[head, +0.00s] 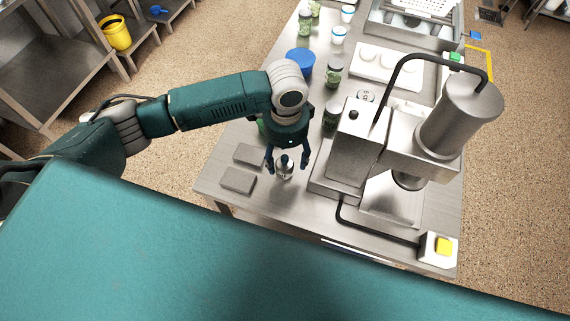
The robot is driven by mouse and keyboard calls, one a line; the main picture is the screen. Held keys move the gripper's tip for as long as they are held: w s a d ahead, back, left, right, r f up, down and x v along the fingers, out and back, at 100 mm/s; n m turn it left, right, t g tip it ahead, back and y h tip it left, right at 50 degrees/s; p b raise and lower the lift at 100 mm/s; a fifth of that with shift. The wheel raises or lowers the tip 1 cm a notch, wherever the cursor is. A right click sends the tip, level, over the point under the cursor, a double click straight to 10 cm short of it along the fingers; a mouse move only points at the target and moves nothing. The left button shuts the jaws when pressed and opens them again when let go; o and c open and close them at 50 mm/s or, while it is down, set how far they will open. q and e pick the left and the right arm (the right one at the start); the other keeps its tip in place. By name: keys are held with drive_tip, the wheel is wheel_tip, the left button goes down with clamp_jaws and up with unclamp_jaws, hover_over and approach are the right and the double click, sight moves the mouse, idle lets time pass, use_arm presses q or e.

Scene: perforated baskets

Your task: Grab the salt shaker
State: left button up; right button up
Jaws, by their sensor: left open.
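The salt shaker (284,171) is a small silvery piece with a dark top, standing on the steel table (318,228) near its front left part. My left gripper (286,169) points down over it, with one finger on each side of the shaker. The fingers are open, and I cannot tell whether either touches it. The gripper's palm hides part of the table behind the shaker. My right gripper is not in view.
A metal machine (350,150) stands close to the right of the shaker. Two flat grey blocks (238,181) lie to the left. The table's front left corner is clear.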

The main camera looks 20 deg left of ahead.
sight(285, 165)
use_arm(q)
drive_tip(key=f, duration=0.3)
drive_tip(key=shift+s+a+f, duration=0.2)
drive_tip(key=shift+f, duration=0.15)
drive_tip(key=c, duration=1.2)
drive_tip(key=shift+c, duration=0.6)
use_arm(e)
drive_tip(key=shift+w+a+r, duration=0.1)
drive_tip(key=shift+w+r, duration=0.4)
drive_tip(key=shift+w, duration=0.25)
